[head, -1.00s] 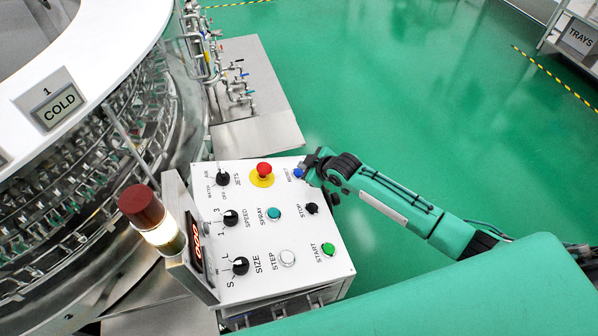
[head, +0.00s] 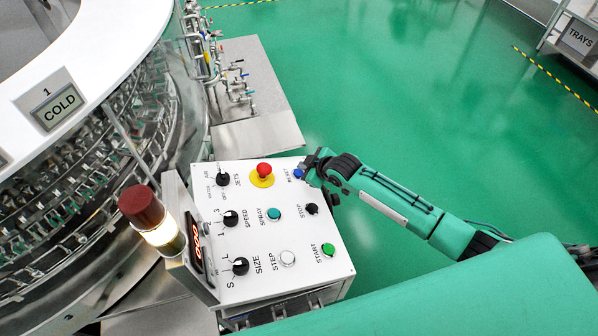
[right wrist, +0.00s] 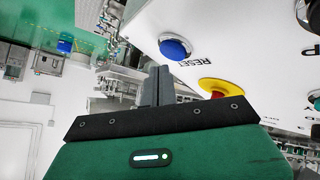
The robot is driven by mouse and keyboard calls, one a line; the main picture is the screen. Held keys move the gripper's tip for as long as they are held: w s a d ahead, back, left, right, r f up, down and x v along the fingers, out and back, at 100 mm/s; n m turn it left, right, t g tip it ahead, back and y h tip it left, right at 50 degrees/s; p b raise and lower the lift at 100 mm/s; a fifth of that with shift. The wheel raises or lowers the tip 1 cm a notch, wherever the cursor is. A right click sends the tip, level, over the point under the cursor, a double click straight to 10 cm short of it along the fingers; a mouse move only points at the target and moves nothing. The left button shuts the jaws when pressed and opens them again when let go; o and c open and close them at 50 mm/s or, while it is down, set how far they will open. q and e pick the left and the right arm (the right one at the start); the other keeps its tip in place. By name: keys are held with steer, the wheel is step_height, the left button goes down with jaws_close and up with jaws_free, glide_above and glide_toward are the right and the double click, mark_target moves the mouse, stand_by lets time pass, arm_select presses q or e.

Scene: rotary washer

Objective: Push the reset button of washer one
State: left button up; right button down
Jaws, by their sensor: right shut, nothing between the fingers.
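The blue reset button (head: 298,174) is at the far right corner of the white control panel (head: 240,196). In the right wrist view the blue button (right wrist: 175,47) sits beside the word RESET, in a silver ring. My right gripper (head: 310,166) is at that corner in the head view, close to the button and partly overlapping it. In the right wrist view its shut, empty fingers (right wrist: 158,84) point toward the panel edge, just below and left of the button in the picture. I cannot tell whether they touch it. My left gripper is not in view.
A red emergency knob on a yellow disc (head: 262,174) is left of the reset button. The black stop button (head: 311,208) and green start button (head: 327,250) lie nearer. Washer one (head: 60,108) and a red-topped signal lamp (head: 150,215) stand left. Green floor is open beyond.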

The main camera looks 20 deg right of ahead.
steer(key=shift+f, duration=0.15)
stand_by(0.5)
steer(key=shift+a+f, duration=0.1)
steer(key=shift+f, duration=0.15)
steer(key=shift+a+f, duration=0.15)
steer(key=shift+f, duration=0.3)
stand_by(0.8)
steer(key=shift+r, duration=0.1)
steer(key=shift+d+r+p, duration=0.2)
steer(key=shift+r+p, duration=0.35)
steer(key=shift+r, duration=0.2)
steer(key=r+p, duration=0.2)
steer(key=d+r+p, duration=0.1)
steer(key=r+p, duration=0.1)
steer(key=shift+d+r, duration=0.2)
steer(key=shift+r, duration=0.2)
